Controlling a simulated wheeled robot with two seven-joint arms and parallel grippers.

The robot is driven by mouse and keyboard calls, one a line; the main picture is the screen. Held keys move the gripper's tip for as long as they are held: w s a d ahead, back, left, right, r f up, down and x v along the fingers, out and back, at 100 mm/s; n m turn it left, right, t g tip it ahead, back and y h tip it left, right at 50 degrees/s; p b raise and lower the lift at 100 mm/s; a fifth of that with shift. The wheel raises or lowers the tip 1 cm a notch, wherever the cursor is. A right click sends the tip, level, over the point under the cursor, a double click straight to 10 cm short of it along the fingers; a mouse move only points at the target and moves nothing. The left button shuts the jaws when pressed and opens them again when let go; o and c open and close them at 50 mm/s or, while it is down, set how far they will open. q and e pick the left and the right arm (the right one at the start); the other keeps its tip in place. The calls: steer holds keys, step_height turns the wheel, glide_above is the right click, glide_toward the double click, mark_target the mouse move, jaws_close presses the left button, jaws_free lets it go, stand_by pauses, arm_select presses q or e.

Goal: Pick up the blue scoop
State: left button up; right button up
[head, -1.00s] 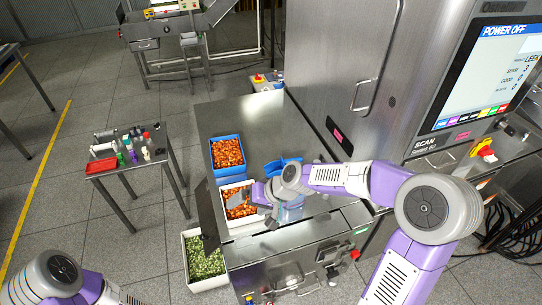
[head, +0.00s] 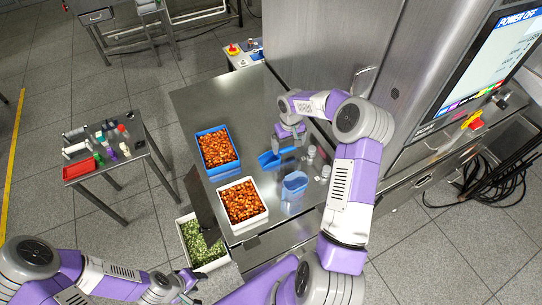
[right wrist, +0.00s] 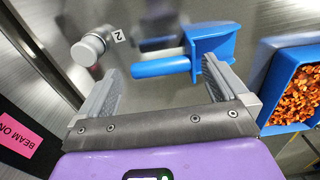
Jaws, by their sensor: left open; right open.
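The blue scoop (head: 267,160) lies on the steel table right of the blue bin in the head view. In the right wrist view its blue pan (right wrist: 212,42) is at upper right, and its handle extends left toward the space between my fingertips. My right gripper (head: 293,143) is over the handle end of the scoop, open with nothing held; its fingers (right wrist: 160,80) show apart in the wrist view. Whether a finger touches the handle I cannot tell. My left gripper (head: 187,286) is low at the bottom left, open and away from the table.
A blue bin (head: 197,150) and a white bin (head: 225,222) hold orange pieces. A blue cup-like container (head: 294,184) and small weights (head: 325,172) stand right of them. A numbered metal weight (right wrist: 88,49) is close to my right gripper's left finger.

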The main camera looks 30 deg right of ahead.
mark_target(287, 148)
step_height(287, 148, down, 4)
steer(key=shift+w+f+p, duration=0.15)
steer(key=shift+f+p, duration=0.05)
steer(key=shift+p, duration=0.1)
steer(key=shift+c, duration=0.5)
steer(key=c, duration=0.9)
